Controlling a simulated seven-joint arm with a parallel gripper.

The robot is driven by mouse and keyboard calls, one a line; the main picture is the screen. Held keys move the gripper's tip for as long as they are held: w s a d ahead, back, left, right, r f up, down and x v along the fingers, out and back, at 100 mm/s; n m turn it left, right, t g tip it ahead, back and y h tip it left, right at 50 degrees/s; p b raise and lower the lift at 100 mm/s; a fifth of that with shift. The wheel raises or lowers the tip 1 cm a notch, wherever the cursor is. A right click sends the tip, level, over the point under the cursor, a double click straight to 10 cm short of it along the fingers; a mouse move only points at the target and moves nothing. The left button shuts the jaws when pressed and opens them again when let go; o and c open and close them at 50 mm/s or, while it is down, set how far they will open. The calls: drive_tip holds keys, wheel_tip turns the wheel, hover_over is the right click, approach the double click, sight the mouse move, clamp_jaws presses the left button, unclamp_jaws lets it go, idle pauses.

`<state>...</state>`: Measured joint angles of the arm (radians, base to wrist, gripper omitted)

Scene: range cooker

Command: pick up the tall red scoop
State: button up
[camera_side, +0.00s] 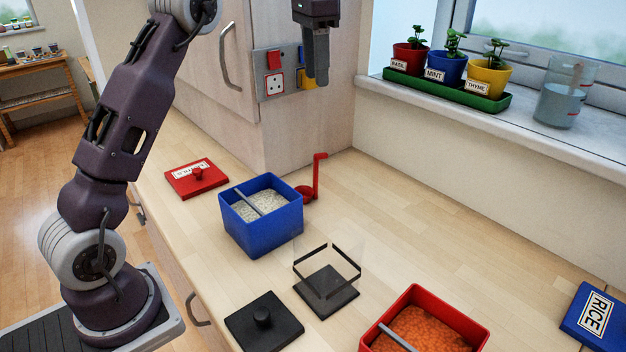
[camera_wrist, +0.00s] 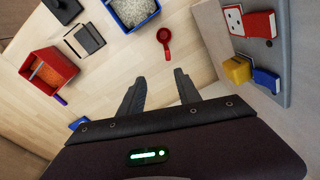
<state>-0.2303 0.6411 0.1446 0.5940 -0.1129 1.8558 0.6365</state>
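The tall red scoop (camera_side: 319,176) stands on the wooden counter just behind the right side of the blue bin, its handle upright with a hooked top and its round bowl at the base. It also shows from above in the wrist view (camera_wrist: 165,40), beyond my fingertips. My gripper (camera_side: 316,80) is high above the counter, near the cabinet front, well above the scoop. In the wrist view the two dark fingers (camera_wrist: 157,76) are spread apart with nothing between them, so it is open.
A blue bin (camera_side: 262,235) of white grains stands beside the scoop. A red lid (camera_side: 183,184), clear box (camera_side: 326,293), black lid (camera_side: 264,330) and red bin (camera_side: 476,334) of orange grains share the counter. A wall panel (camera_side: 268,92) is near my gripper. Counter right of the scoop is clear.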

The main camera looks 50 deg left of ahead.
wheel_tip(320, 180, down, 4)
drive_tip(key=w+a, duration=0.2)
hover_over(316, 193)
drive_tip(key=shift+m+g, duration=0.3)
drive_tip(key=shift+m, duration=0.1)
drive_tip(key=f, duration=2.1)
drive_tip(key=shift+w+a+f, duration=0.2)
drive_tip(key=shift+a+f, duration=0.15)
drive_tip(key=shift+f, duration=0.05)
clamp_jaws()
